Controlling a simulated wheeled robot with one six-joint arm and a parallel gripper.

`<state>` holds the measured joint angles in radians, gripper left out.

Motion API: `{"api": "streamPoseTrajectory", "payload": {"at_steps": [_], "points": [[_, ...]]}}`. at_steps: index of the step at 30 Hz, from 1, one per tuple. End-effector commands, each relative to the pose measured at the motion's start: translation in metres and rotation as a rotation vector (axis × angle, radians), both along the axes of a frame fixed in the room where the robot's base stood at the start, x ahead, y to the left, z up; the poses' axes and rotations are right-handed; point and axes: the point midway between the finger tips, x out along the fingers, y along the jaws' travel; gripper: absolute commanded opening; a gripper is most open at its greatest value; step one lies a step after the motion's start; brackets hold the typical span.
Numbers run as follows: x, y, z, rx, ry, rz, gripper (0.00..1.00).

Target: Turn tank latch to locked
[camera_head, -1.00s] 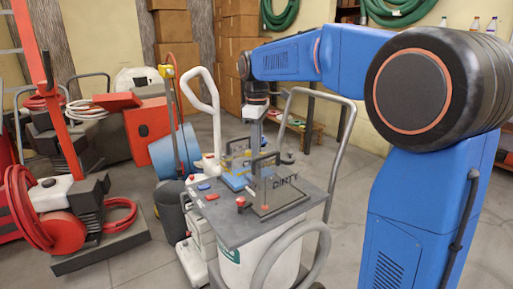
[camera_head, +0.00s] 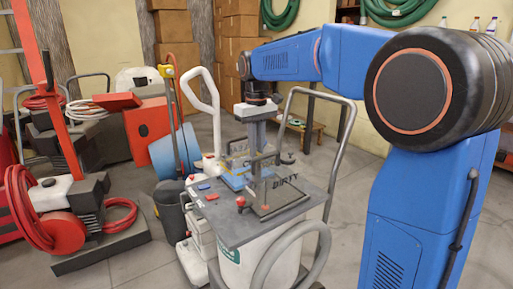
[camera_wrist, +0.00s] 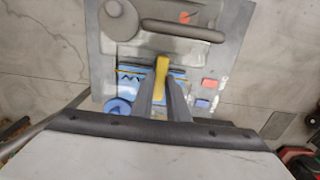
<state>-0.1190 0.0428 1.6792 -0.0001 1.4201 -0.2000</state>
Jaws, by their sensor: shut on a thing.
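My gripper (camera_wrist: 163,92) points down onto the top of the tank cart, with its two grey fingers on either side of a yellow lever (camera_wrist: 162,68). They are shut on this lever, which I take to be the tank latch. The lever lies over a blue plate (camera_wrist: 178,81) with dark markings, and its lower part is hidden between the fingers.
The cart's grey top (camera_head: 228,222) also holds a red knob (camera_head: 240,202), a small red block (camera_head: 211,197), a blue block (camera_head: 204,186) and a lid marked "DIRTY". A grey hose (camera_head: 278,252) and push handle (camera_head: 343,140) flank it. Red machines (camera_head: 60,232) stand left.

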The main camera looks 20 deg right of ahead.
Motion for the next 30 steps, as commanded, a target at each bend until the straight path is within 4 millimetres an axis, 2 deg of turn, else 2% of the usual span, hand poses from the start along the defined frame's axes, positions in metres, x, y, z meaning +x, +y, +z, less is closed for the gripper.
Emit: {"api": "streamPoseTrajectory", "payload": {"at_steps": [15, 16, 18, 30], "points": [[0.0007, -0.0001, 0.0011, 0.0, -0.003, -0.021, 0.0], [0.0007, -0.0001, 0.0011, 0.0, -0.003, -0.021, 0.16], [0.0007, -0.0001, 0.001, 0.0, -0.003, -0.021, 0.33], [0.0006, 0.0, 0.0056, 0.001, -0.002, -0.02, 0.33]]}}
